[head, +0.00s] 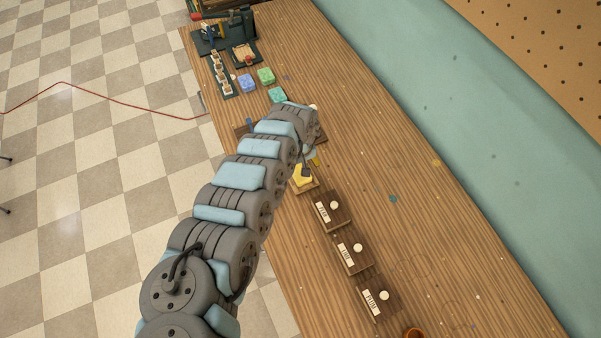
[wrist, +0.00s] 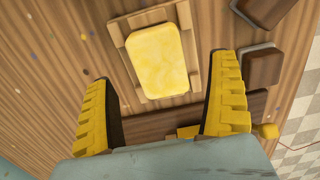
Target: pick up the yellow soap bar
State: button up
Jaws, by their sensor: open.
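The yellow soap bar (wrist: 157,62) lies on a slatted wooden dish (wrist: 117,37) in the wrist view. It also shows in the head view (head: 302,178), just beyond my arm's end. My gripper (wrist: 160,72) is open, with yellow ribbed fingers on the left and right of the picture. The bar lies between and partly beyond the fingertips, with a gap on each side, and no contact shows. How high the fingers are above the bar is hard to tell. In the head view my arm mostly hides the gripper.
Brown blocks (wrist: 260,67) lie close to the right finger. The table's right half is mostly clear.

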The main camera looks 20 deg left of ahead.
notch_tip(320, 180, down, 2)
jog(key=shift+w+f, duration=0.15)
jog(key=shift+f, duration=0.05)
jog(key=shift+f+b, duration=0.3)
jog(key=shift+f, duration=0.25)
jog(key=c, duration=1.3)
jog(key=shift+r, duration=0.1)
